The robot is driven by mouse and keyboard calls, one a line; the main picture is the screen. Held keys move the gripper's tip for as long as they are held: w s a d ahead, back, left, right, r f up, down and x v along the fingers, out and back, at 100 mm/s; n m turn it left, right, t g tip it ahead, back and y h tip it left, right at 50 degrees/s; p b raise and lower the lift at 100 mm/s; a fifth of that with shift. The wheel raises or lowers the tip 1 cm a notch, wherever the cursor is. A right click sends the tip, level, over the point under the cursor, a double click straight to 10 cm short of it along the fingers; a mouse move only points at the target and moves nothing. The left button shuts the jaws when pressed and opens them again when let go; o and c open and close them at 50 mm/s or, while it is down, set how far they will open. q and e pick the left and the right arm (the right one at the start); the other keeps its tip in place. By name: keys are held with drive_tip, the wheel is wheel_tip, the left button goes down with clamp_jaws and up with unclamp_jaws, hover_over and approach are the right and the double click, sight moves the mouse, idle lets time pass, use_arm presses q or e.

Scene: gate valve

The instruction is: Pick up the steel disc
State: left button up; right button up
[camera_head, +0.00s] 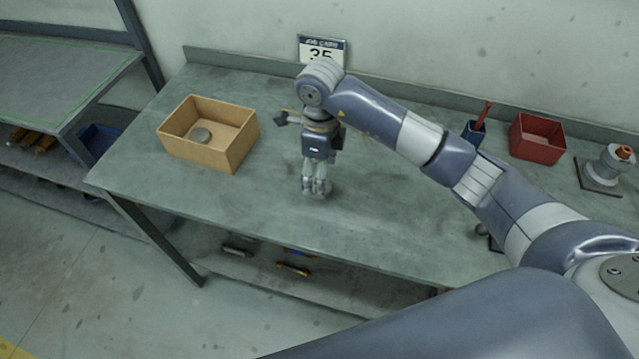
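My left gripper is not in view.
The workbench (270,205) is clear around the box. At the right stand a blue cup (473,134) with a red-handled tool, a red bin (537,137) and a grey valve-like part (606,168). A numbered card (322,47) stands at the back. A shelf unit (60,85) is at far left.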

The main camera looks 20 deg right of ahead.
sight(328, 188)
drive_tip(key=shift+s+f+p, duration=0.1)
drive_tip(key=shift+f+p, duration=0.4)
drive_tip(key=shift+f, duration=1.35)
drive_tip(key=c, duration=1.4)
drive_tip(key=shift+r, duration=0.2)
